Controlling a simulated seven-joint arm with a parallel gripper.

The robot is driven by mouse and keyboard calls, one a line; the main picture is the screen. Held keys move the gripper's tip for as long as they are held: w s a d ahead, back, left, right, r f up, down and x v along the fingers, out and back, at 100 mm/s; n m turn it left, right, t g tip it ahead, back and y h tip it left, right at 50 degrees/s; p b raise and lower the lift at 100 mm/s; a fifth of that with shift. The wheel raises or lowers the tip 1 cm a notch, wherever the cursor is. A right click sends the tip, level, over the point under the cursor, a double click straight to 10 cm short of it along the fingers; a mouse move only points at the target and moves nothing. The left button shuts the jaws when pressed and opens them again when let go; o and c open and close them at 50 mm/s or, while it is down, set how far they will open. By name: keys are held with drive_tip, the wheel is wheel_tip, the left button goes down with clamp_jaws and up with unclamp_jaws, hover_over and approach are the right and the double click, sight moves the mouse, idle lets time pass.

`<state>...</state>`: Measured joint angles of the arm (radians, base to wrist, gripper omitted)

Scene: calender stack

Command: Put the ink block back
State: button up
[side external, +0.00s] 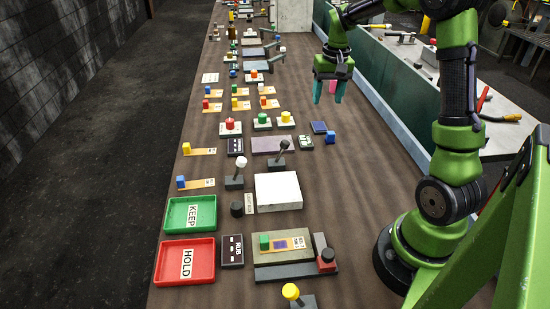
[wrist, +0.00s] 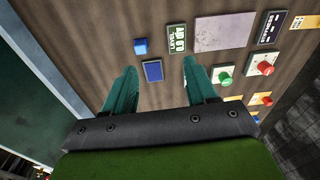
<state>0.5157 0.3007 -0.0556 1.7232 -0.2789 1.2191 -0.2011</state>
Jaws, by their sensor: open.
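A small blue block (side external: 331,137) stands on the brown bench, near its right edge, just beside a flat dark blue pad (side external: 319,127). In the wrist view the blue block (wrist: 141,46) sits just beyond the dark blue pad (wrist: 152,71), apart from it. No readable label marks either one as ink. My gripper (side external: 328,101) hangs above the bench, farther up it than the block. Its teal fingers are spread and nothing is held between them. In the wrist view the fingers (wrist: 159,66) frame the pad from above.
A printed green-and-white card (side external: 306,142) lies left of the block. Red, green and yellow knobs (side external: 262,119) stand farther left. Nearer are a white slab (side external: 278,190), a lever (side external: 280,150), a green KEEP tray (side external: 172,214) and a red HOLD tray (side external: 165,262). Bench right of the slab is clear.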

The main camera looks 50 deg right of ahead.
drive_tip(key=s+a+r+n+t, duration=0.1)
drive_tip(key=s+a+r+t, duration=0.1)
drive_tip(key=a+r, duration=0.35)
drive_tip(key=s+a+r+n+t, duration=0.1)
drive_tip(key=s+a+r, duration=0.1)
drive_tip(key=a, duration=0.7)
drive_tip(key=s+a+n+t+y, duration=0.2)
drive_tip(key=s+a+t, duration=0.1)
drive_tip(key=s+a, duration=0.6)
drive_tip(key=shift+a+r, duration=0.25)
drive_tip(key=shift+a, duration=0.7)
drive_tip(key=shift+w, duration=0.1)
